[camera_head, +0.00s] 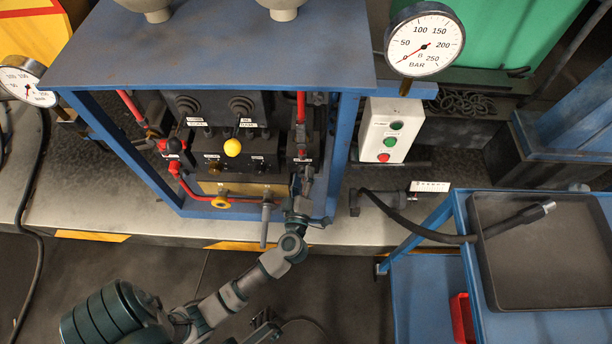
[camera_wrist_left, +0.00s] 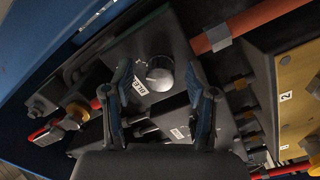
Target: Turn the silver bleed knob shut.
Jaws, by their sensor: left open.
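The silver bleed knob (camera_wrist_left: 160,72) is a round knob with a bright face on a dark block in the left wrist view, with a white label (camera_wrist_left: 139,86) beside it. My left gripper (camera_wrist_left: 163,95) is open, with one finger on each side of the knob in the picture. Nothing is held, and I cannot tell whether the fingers touch the knob. In the head view my left gripper (camera_head: 303,183) reaches into the right side of the blue-framed cabinet (camera_head: 220,50). It and the wrist hide the knob there. I make out no right gripper.
A grey lever (camera_head: 266,222) hangs left of my wrist. A button box (camera_head: 389,130), a gauge (camera_head: 424,40) and a blue cart (camera_head: 430,290) with a tray (camera_head: 550,270) stand to the right.

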